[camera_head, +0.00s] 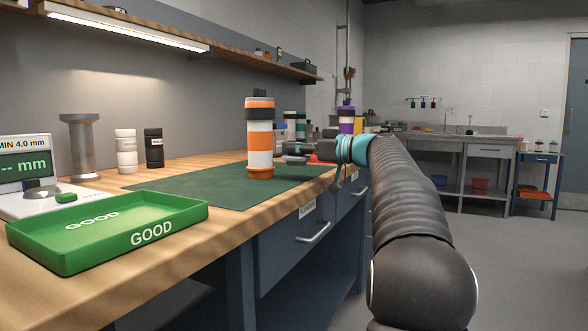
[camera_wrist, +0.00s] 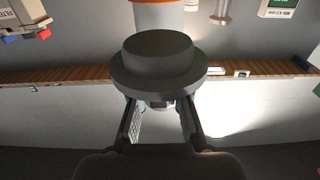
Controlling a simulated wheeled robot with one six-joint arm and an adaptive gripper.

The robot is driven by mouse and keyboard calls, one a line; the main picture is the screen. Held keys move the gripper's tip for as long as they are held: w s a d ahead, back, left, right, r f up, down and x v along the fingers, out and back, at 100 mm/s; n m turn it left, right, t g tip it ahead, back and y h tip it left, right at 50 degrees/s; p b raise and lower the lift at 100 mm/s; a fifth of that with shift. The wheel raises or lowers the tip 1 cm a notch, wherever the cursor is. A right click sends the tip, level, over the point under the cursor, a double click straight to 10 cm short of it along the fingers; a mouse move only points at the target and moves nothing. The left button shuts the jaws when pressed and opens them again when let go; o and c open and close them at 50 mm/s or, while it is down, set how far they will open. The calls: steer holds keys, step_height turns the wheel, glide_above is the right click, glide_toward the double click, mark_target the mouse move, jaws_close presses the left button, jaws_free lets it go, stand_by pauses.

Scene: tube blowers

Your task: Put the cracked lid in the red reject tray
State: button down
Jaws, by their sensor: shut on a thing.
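A dark grey stepped round lid (camera_wrist: 158,65) fills the upper middle of the wrist view. My gripper (camera_wrist: 161,106) is shut on it, one finger at each side of its narrower underside. No crack shows on the side I see. In the head view my gripper (camera_head: 312,148) is over the right part of the bench, just right of an orange and white tube blower (camera_head: 259,140). The lid is small and hard to make out there. A small red patch (camera_head: 320,157) shows beside my gripper; I cannot tell whether it is the red reject tray.
A green GOOD tray (camera_head: 108,240) stands empty at the front left, next to a thickness gauge (camera_head: 30,175). A green mat (camera_head: 215,190) lies on the bench, partly clear. White (camera_head: 126,150) and black (camera_head: 154,148) jars and a grey stand (camera_head: 82,147) are behind.

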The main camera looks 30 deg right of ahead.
mark_target(294, 163)
steer(key=shift+f+b, duration=0.4)
steer(key=shift+f, duration=1.55)
steer(key=shift+f, duration=0.2)
steer(key=c, duration=1.2)
jaws_free()
steer(key=shift+o, duration=0.2)
steer(key=shift+r, duration=0.1)
